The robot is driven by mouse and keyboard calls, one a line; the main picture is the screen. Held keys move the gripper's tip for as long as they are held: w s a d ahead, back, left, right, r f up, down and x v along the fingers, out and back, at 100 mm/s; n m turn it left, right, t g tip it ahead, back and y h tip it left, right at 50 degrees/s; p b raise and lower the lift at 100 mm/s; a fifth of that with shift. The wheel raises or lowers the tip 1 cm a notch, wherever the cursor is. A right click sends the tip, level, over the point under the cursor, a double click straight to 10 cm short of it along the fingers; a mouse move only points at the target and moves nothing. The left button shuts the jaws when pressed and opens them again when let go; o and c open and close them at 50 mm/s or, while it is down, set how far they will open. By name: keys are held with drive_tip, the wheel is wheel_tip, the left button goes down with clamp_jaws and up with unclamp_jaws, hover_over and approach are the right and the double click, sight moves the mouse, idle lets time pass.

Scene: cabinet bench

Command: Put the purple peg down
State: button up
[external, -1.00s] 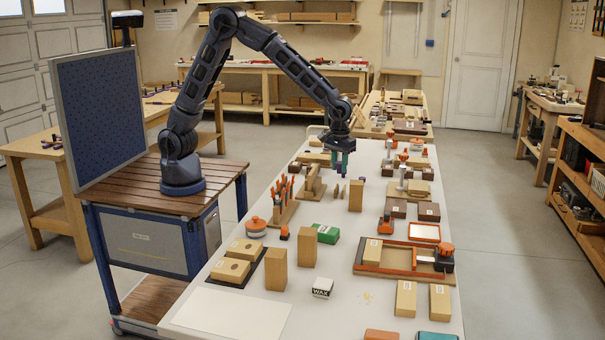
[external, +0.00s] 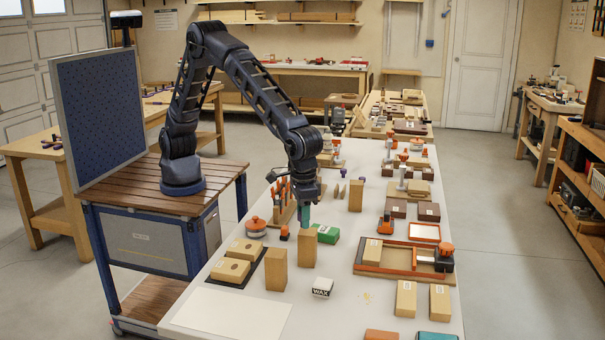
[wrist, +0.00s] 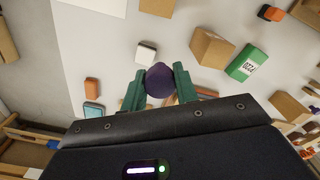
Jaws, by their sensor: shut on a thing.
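The purple peg (wrist: 160,82) shows end-on in the wrist view, between the two green fingers. My gripper (wrist: 159,88) is shut on it. In the external view my gripper (external: 304,214) points down above the white bench top (external: 352,310), close to the tool rack with orange handles and behind a tall wooden block (external: 306,247). The peg cannot be made out in the external view, and its lower end is hidden.
A green box (external: 328,234) and another tall wooden block (external: 276,269) stand near my gripper. A white WAX box (external: 322,287) and a pale sheet (external: 230,314) lie toward the front. An orange-edged tray (external: 405,272) lies right. Bare bench shows around the WAX box.

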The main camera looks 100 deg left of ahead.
sight(233, 326)
drive_tip(key=s+d+m, duration=0.2)
drive_tip(key=s+d, duration=0.5)
drive_tip(key=d, duration=0.4)
drive_tip(key=s+d+m, duration=0.2)
drive_tip(key=s+d, duration=0.4)
drive_tip(key=d, duration=0.5)
drive_tip(key=f, duration=2)
drive_tip(key=shift+s, duration=0.25)
drive_tip(key=shift+f, duration=0.2)
drive_tip(key=o, duration=0.9)
drive_tip(key=shift+o, duration=0.2)
